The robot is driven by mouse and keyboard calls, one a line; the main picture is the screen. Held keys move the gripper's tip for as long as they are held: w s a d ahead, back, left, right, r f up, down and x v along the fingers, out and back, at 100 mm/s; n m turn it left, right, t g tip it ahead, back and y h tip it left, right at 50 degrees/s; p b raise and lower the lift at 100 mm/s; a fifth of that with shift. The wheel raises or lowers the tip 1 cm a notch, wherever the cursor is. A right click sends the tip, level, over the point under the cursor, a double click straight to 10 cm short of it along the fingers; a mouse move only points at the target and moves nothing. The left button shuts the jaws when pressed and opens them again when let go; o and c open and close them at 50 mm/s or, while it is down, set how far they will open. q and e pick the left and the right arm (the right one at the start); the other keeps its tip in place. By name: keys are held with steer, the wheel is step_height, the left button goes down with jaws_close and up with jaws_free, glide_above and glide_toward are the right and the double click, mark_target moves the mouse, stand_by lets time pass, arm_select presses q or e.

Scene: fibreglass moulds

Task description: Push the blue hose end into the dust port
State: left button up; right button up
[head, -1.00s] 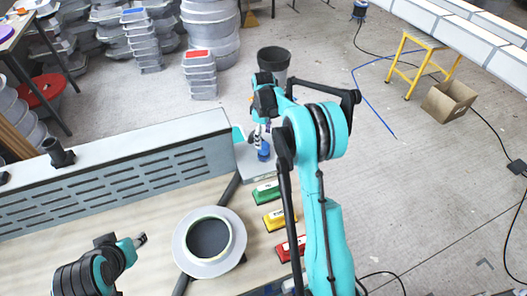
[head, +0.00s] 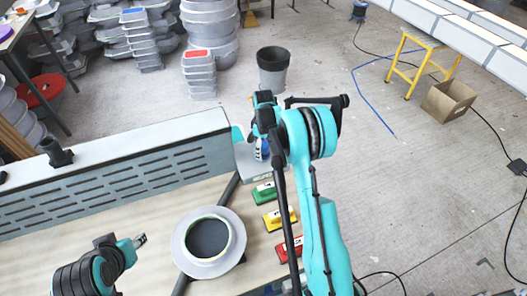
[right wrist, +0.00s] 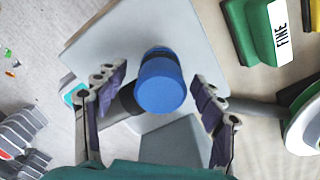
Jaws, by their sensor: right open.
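The blue hose end (right wrist: 161,84) is a short blue cylinder with a dark band, over a grey plate in the right wrist view. A dark tube shows beside it, partly hidden. In the head view the hose end (head: 265,149) is mostly covered by my right gripper (head: 261,143). That gripper's fingers (right wrist: 160,74) are open on either side of the hose end, with gaps visible. A black pipe stub with a flange, seemingly the dust port (head: 57,151), stands on the grey slotted bench unit at the left. My left gripper (head: 139,240) is above the table, far from the hose end.
Green (head: 264,193), yellow (head: 279,218) and red (head: 289,249) blocks line the table's right side. A round, pale-rimmed mould (head: 183,240) lies mid-table. The slotted unit (head: 120,165) forms a raised wall at the back. A grey bin (head: 272,68) stands beyond.

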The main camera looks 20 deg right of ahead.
steer(key=c, duration=1.3)
steer(key=shift+r, duration=0.1)
step_height(320, 180, up, 4)
steer(key=shift+r, duration=0.1)
steer(key=s+d+r, duration=0.2)
steer(key=s, duration=0.1)
steer(key=s+d+r, duration=0.2)
steer(key=s, duration=0.1)
steer(key=s+d+r, duration=0.2)
steer(key=s+d, duration=0.1)
steer(key=shift+s+d+r+p, duration=0.1)
steer(key=shift+r+p, duration=0.25)
steer(key=shift+p, duration=0.05)
